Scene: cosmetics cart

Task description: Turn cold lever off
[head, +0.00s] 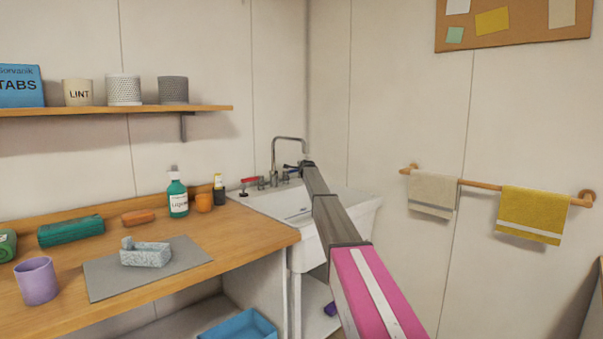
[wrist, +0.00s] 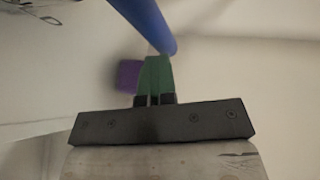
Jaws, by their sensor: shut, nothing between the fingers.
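The cold lever is the blue handle (head: 289,167) at the tap on the white sink, mostly beside the end of my arm in the head view. In the wrist view the blue lever (wrist: 145,20) is large and slants across the top, its end close to my fingertips. My gripper (wrist: 158,58) has green fingers shut together with nothing held. The fingertips meet the lever's end in the picture; I cannot tell whether they touch. The red lever (head: 249,180) is on the left side of the tap (head: 274,150).
The white sink (head: 350,203) stands in the corner, right of the wooden counter (head: 255,228). A purple object (wrist: 128,75) lies beyond my fingers. A towel rail (head: 475,184) is on the right wall.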

